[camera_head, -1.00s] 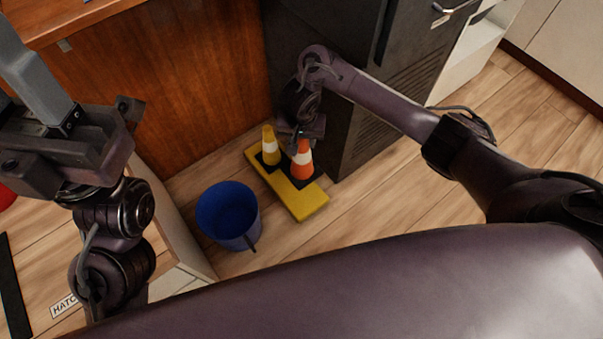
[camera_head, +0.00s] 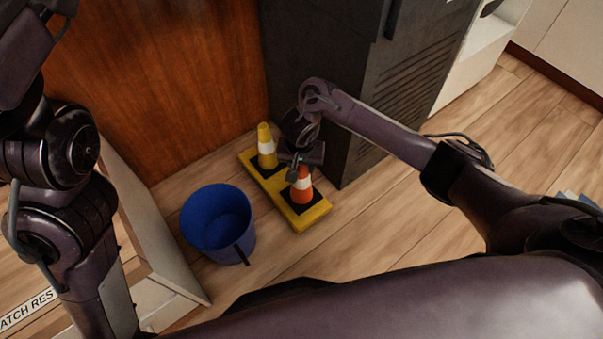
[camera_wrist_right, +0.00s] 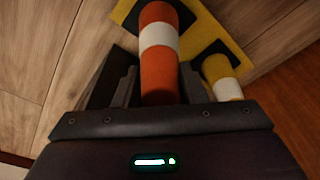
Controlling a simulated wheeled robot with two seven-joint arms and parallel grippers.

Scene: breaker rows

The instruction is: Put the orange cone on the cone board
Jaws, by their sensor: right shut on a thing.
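The orange cone (camera_head: 303,184), with a white band and a dark square base, stands over the right end of the yellow cone board (camera_head: 312,217). My right gripper (camera_head: 293,164) is at its upper part. In the right wrist view the orange cone (camera_wrist_right: 158,72) is between the fingers of my right gripper (camera_wrist_right: 160,88), which is shut on it. I cannot tell whether its base rests fully on the board. A yellow cone (camera_head: 266,146) stands on the board's other end and also shows in the wrist view (camera_wrist_right: 221,75). My left gripper's fingers are outside the head view.
A blue bucket (camera_head: 219,222) stands on the wood floor left of the board. A dark cabinet (camera_head: 355,130) rises close behind the right end of the board, and a brown wood panel (camera_head: 165,85) is behind the left. Floor to the right (camera_head: 400,205) is clear.

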